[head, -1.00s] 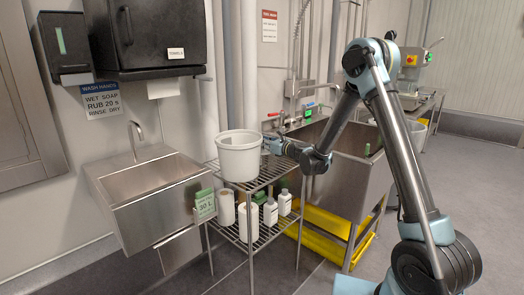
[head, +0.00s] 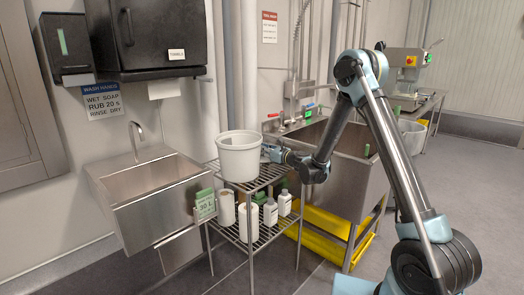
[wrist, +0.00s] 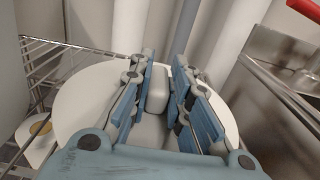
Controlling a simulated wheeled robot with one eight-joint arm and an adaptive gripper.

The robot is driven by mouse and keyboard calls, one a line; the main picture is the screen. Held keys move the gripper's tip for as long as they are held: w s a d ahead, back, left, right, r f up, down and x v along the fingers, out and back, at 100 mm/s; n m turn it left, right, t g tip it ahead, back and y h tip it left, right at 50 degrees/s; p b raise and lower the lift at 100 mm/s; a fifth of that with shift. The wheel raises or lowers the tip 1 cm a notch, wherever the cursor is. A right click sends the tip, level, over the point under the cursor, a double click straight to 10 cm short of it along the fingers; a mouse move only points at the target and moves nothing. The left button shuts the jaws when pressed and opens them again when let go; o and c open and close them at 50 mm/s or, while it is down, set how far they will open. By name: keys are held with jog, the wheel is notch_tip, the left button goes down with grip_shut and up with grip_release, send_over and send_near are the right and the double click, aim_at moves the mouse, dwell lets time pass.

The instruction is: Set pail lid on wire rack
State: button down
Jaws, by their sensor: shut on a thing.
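The pail lid (wrist: 85,95) is a white disc in the wrist view, with a pale raised grip (wrist: 158,90) at its middle. My gripper (wrist: 163,72) has its blue fingers on both sides of that grip and is shut on it. The lid lies about level, at the height of the top of the wire rack (head: 262,181). In the head view my gripper (head: 267,151) is just right of the white pail, and the lid is mostly hidden there. I cannot tell whether the lid touches the rack wires.
The open white pail (head: 240,160) stands on the rack's top shelf. Bottles (head: 270,212) and paper rolls (head: 226,208) stand on the lower shelf. A hand sink (head: 150,190) is to the left. A deep steel sink (head: 345,165) is close on the right.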

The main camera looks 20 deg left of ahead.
jog(key=shift+s+f, duration=0.3)
jog(key=shift+s, duration=0.1)
jog(key=c, duration=1.5)
grip_release()
jog(key=shift+s, duration=0.1)
jog(key=shift+r, duration=0.15)
jog(key=shift+w+r, duration=0.1)
jog(key=shift+w, duration=0.15)
jog(key=v, duration=1.1)
jog(key=shift+w+d, duration=0.25)
jog(key=shift+w, duration=0.1)
jog(key=shift+s+d+r, duration=0.1)
jog(key=shift+s+d, duration=0.15)
jog(key=shift+d, duration=0.05)
